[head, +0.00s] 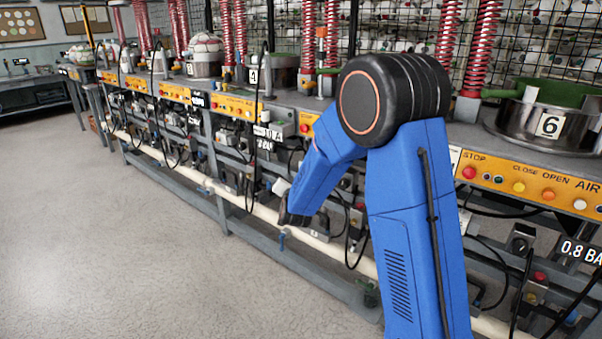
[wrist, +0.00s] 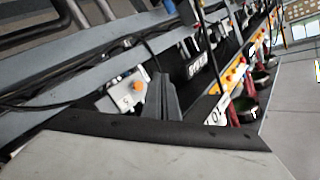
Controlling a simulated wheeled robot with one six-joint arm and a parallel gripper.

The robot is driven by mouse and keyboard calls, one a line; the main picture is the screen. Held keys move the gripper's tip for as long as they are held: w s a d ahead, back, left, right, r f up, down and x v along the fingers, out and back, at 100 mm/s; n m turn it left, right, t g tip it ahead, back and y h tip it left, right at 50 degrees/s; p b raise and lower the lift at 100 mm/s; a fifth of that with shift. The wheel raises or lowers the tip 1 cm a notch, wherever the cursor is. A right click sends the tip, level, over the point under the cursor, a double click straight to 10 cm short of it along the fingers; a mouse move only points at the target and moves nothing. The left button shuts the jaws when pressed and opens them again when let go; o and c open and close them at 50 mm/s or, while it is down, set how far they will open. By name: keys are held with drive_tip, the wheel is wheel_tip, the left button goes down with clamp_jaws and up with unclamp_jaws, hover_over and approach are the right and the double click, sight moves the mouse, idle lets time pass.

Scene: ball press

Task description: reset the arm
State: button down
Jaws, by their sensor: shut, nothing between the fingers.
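My blue arm stands in the right half of the head view, bent at its large black joint. Its forearm slopes down to the left. My gripper (head: 288,212) is at its end, small and partly hidden, in front of the lower part of the press bench and below the orange button panels. In the wrist view my gripper (wrist: 165,92) shows as dark fingers close together, shut and empty. It touches nothing that I can make out.
A long press bench (head: 227,105) runs from the right to the far left. A press pot marked 6 (head: 545,125) is behind my arm at right. Red springs (head: 482,45) rise above. Cables and a pale pipe (head: 320,247) run below. The grey floor (head: 120,250) at left is clear.

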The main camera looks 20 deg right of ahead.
drive_tip(key=shift+s+a, duration=0.35)
drive_tip(key=shift+a, duration=0.05)
drive_tip(key=shift+r, duration=0.1)
